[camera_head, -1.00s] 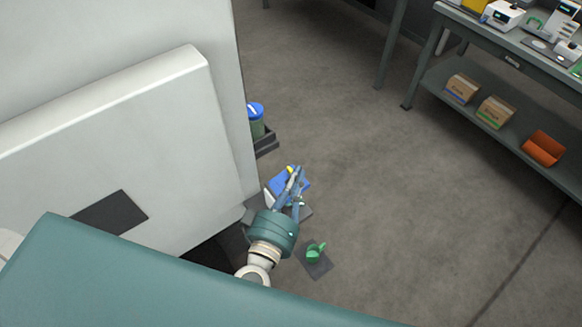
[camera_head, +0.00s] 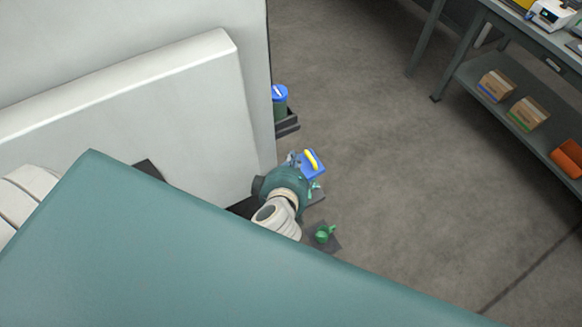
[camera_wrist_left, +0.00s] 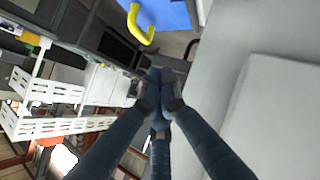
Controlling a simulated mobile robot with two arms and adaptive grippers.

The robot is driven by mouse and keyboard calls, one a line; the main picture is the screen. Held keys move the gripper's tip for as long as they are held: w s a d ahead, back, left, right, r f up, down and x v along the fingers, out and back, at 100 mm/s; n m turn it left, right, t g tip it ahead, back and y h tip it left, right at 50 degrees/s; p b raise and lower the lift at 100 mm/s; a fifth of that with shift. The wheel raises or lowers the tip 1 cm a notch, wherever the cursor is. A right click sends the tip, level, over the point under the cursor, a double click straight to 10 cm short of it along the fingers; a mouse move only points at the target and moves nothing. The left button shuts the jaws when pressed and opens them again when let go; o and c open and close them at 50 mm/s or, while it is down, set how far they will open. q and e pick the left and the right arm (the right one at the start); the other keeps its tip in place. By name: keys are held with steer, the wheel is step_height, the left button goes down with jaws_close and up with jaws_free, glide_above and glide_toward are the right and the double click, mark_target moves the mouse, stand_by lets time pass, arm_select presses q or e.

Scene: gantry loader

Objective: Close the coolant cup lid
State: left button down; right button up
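A blue panel with a yellow handle (camera_head: 312,163), which looks like the coolant cup lid, stands out just beyond my left gripper (camera_head: 296,162). In the left wrist view the blue panel (camera_wrist_left: 165,14) and its yellow handle (camera_wrist_left: 138,25) are at the top, past the fingertips. My left gripper (camera_wrist_left: 160,80) has its fingers together there, with nothing seen between them. I see no clear contact with the lid. The cup under the lid is mostly hidden behind my wrist. My right gripper is in neither view.
A large pale machine wall (camera_head: 130,120) is close on the left. A green container with a blue top (camera_head: 280,102) stands in a dark tray by it. A small green cup (camera_head: 323,234) sits on a dark mat. Open floor lies right, before a shelved bench (camera_head: 540,85).

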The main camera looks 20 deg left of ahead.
mark_target(302, 160)
arm_select(q)
steer(key=w+f+b, duration=0.2)
steer(key=f+b, duration=0.1)
steer(key=shift+w+d+f, duration=0.2)
steer(key=shift+w+d, duration=0.15)
steer(key=shift+w, duration=0.05)
steer(key=shift+w+d+f+b, duration=0.25)
steer(key=shift+d+b, duration=0.1)
steer(key=shift+b, duration=0.4)
steer(key=shift+r, duration=0.1)
steer(key=shift+d, duration=0.1)
